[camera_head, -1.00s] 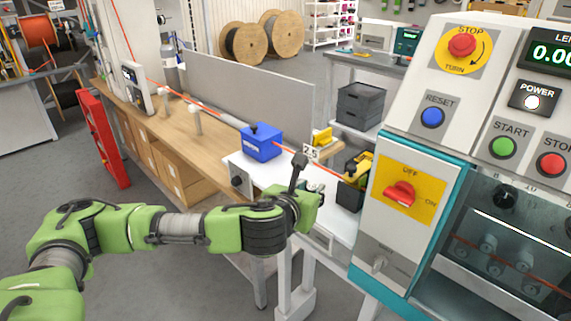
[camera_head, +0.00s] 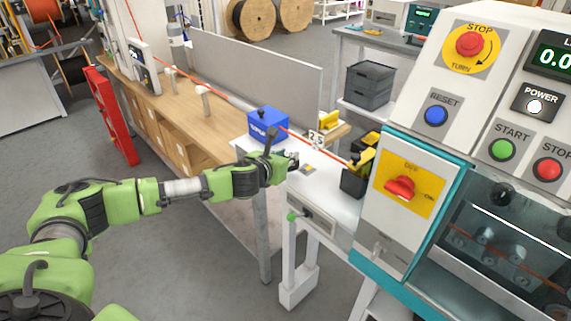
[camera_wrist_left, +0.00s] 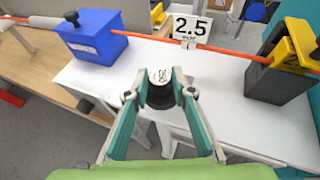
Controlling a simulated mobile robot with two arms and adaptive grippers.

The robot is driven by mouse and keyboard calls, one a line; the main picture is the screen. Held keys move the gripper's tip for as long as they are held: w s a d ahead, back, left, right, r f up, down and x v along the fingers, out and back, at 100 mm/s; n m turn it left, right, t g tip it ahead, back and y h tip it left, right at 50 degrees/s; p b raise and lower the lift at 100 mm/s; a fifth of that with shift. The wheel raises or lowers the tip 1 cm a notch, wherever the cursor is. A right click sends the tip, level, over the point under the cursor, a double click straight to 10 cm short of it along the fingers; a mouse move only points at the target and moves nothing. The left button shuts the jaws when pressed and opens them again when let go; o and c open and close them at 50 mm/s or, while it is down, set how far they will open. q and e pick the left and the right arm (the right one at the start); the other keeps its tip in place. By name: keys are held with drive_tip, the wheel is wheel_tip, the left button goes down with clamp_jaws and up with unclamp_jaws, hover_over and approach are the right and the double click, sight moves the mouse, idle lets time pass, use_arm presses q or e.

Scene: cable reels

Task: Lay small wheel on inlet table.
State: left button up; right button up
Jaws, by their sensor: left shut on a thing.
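My left gripper (camera_wrist_left: 160,96) is shut on the small wheel (camera_wrist_left: 162,90), a dark round piece with a pale, printed top face, held between the two fingertips. In the wrist view it is over the white inlet table (camera_wrist_left: 225,115); I cannot tell whether it touches the top. In the head view my left gripper (camera_head: 290,163) reaches over the near left part of the inlet table (camera_head: 330,194), and the wheel is not clearly visible there. My right gripper is not in view.
A blue box (camera_head: 264,124) stands at the table's back left, and a "2.5" card (camera_head: 316,140) stands behind the gripper. A black-and-yellow device (camera_head: 356,180) is to the right, beside the control cabinet (camera_head: 405,190). A red cable (camera_head: 228,99) runs across behind. Bare tabletop lies between.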

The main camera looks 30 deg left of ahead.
use_arm(q)
drive_tip(key=shift+w+a+f, duration=0.15)
drive_tip(key=shift+w+f, duration=0.05)
drive_tip(key=shift+f, duration=0.05)
drive_tip(key=shift+w+a+f, duration=0.1)
drive_tip(key=shift+f, duration=0.8)
drive_tip(key=shift+w+a+f, duration=0.1)
drive_tip(key=shift+f, duration=0.8)
drive_tip(key=o, duration=1.1)
drive_tip(key=shift+s, duration=0.1)
drive_tip(key=shift+o, duration=0.2)
drive_tip(key=v, duration=1.2)
drive_tip(key=shift+b, duration=0.4)
